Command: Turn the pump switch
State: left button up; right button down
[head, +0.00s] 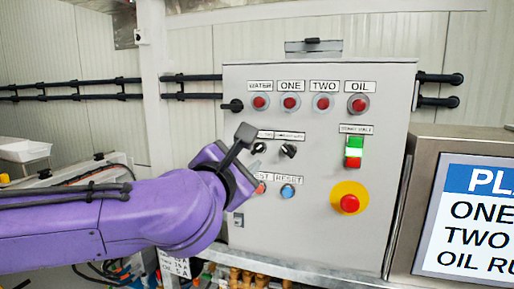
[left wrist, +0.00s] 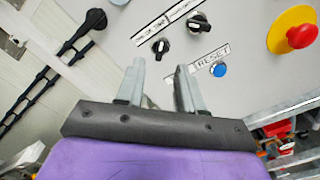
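A grey control panel (head: 305,225) carries two small black rotary switches side by side, a left switch (head: 258,147) and a right switch (head: 288,150). Labels above them are too small to read fully, so I cannot tell which is the pump switch. The wrist view also shows the left switch (left wrist: 160,46) and right switch (left wrist: 198,22), beyond the fingertips. My left gripper (left wrist: 160,75) is open and empty, its fingers apart and pointing at the panel below the switches. In the head view it partly covers the panel's left side. My right gripper is not in view.
Four red lamps (head: 290,103) line the panel top. A blue reset button (head: 288,192), a green-and-red button (head: 354,151) and a red emergency stop (head: 349,203) on yellow sit nearby. A black side handle (head: 233,105) sticks out left. A screen (head: 470,220) stands at right.

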aim_at(258, 148)
pick_arm(q)
jog(key=p+x, duration=0.2)
jog(key=x, duration=0.5)
jog(key=shift+w+d+f+p, duration=0.15)
jog(key=shift+w+p, duration=0.15)
jog(key=shift+w, duration=0.15)
grip_shut()
